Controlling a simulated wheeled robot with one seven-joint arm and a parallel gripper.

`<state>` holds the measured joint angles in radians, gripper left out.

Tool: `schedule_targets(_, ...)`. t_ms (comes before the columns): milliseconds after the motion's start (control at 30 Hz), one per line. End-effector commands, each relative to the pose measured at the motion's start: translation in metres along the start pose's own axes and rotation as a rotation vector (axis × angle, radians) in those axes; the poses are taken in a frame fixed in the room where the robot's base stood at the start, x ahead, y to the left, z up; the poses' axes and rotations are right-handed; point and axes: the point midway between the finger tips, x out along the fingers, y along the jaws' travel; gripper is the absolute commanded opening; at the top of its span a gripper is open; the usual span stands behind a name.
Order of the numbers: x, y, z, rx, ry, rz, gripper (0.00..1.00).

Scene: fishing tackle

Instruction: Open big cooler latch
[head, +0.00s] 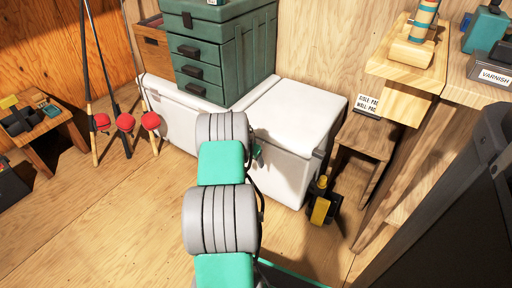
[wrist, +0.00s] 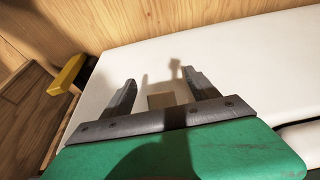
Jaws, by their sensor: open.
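The big white cooler (head: 293,120) stands against the back wall, and its white surface (wrist: 250,55) fills much of the wrist view. My gripper (wrist: 160,82) is open, with its two dark fingers apart and their shadows falling on the white surface. A small tan patch (wrist: 161,101) shows between the fingers; I cannot tell whether it is a latch. No latch is clearly visible in the head view. There my arm covers part of the cooler's front, and my gripper (head: 257,152) is mostly hidden behind the arm, close to the cooler.
A green drawer chest (head: 225,50) rests on the cooler. A yellow and black object (head: 320,210) stands at the cooler's right; a yellow part (wrist: 66,75) shows in the wrist view. Rods with red balls (head: 126,122) lean at left. A wooden bench (head: 362,138) is at right.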

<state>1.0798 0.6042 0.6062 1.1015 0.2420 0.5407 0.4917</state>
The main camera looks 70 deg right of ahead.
Motion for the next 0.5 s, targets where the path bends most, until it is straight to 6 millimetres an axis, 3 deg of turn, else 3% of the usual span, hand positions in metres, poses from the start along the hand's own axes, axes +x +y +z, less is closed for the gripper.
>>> schedule_targets(100, -0.019, 0.0, -0.002, 0.0, 0.001, -0.001, 0.69)
schedule_targets(500, -0.065, 0.0, -0.001, -0.001, 0.0, 0.0, 0.69)
